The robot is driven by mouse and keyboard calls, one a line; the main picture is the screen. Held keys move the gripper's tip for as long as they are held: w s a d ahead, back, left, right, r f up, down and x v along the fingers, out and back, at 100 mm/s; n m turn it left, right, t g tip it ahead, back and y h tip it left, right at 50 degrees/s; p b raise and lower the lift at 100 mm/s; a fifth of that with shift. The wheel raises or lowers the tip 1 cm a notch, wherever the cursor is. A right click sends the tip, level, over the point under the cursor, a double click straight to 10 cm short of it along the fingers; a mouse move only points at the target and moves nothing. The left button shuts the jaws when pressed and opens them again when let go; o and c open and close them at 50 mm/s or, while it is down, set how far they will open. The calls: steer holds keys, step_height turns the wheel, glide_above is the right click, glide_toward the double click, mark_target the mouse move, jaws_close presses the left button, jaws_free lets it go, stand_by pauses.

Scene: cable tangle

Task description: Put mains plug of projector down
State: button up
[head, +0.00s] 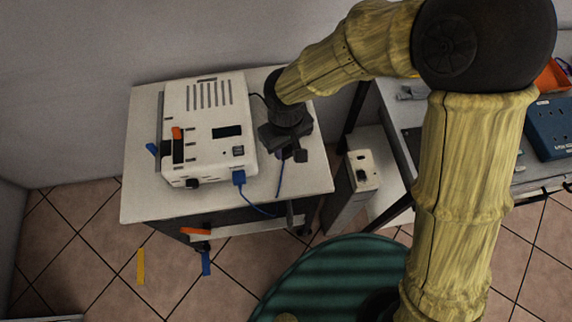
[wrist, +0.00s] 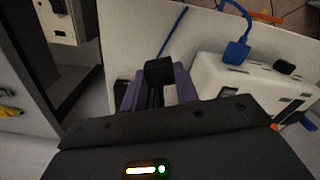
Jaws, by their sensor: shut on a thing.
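My gripper (head: 284,153) is over the right part of a small white table (head: 302,183), just right of the white projector (head: 206,108). In the wrist view its purple fingers (wrist: 158,92) are shut on a dark block, the mains plug (wrist: 159,70). The plug is just above or touching the tabletop; I cannot tell which. In the head view my gripper mostly hides it. The projector also shows at the right of the wrist view (wrist: 247,80). A blue connector (head: 239,178) sits at its front edge, with a blue cable running from it.
A pale cabinet or computer case (head: 359,170) stands right of the table, across a gap. A grey desk with a blue box (head: 549,127) is at the far right.

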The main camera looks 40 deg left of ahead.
mark_target(286, 158)
step_height(286, 158, down, 6)
steer(key=shift+r, duration=0.2)
steer(key=shift+f, duration=0.1)
steer(key=shift+f, duration=1.75)
steer(key=shift+f+b, duration=0.2)
steer(key=shift+b, duration=0.1)
steer(key=o, duration=1.1)
steer(key=shift+r, duration=0.15)
